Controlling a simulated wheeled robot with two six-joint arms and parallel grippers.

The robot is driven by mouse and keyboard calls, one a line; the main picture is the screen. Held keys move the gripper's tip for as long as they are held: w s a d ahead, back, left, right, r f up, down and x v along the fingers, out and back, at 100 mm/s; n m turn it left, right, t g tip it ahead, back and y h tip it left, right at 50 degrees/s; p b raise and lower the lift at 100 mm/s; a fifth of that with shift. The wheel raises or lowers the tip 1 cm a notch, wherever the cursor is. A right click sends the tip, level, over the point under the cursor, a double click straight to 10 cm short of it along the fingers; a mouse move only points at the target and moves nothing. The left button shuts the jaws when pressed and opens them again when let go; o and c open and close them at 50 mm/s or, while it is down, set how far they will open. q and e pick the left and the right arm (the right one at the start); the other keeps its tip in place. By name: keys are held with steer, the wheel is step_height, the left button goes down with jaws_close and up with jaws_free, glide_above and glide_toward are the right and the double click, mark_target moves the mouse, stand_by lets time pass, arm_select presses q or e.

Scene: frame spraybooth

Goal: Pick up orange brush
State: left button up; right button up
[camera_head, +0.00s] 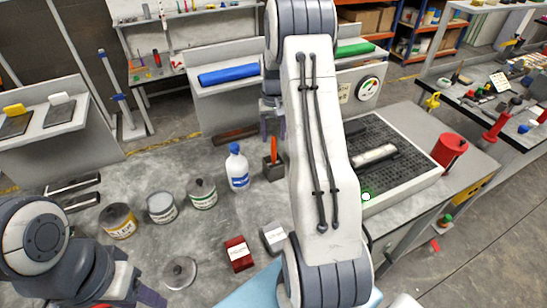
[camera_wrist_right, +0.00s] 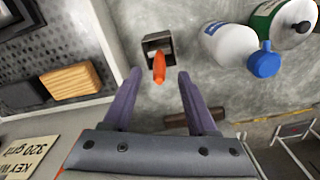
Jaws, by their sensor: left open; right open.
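The orange brush (camera_head: 273,150) stands upright in a small dark square holder (camera_head: 273,171) on the grey table. In the right wrist view the brush (camera_wrist_right: 159,68) points toward the camera from the holder (camera_wrist_right: 152,39). My right gripper (camera_wrist_right: 160,73) is open, with its purple fingers on either side of the brush in that view. No contact shows. In the head view my right gripper (camera_head: 273,128) is partly hidden by its own arm, just above the brush. My left gripper (camera_head: 135,292) is open and empty at the lower left, partly cut off.
A white bottle with a blue cap (camera_head: 237,168) stands left of the holder, with several cans such as the green-labelled one (camera_head: 202,194) beyond. A red block (camera_head: 239,253) lies nearer. A grated tray (camera_head: 420,182) is at the right. A sanding block (camera_wrist_right: 72,84) shows in the wrist view.

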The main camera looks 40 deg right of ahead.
mark_target(274, 146)
step_height(274, 146, down, 5)
steer(key=p, duration=0.3)
steer(key=shift+w+d+f, duration=0.15)
steer(key=shift+f, duration=0.3)
jaws_close()
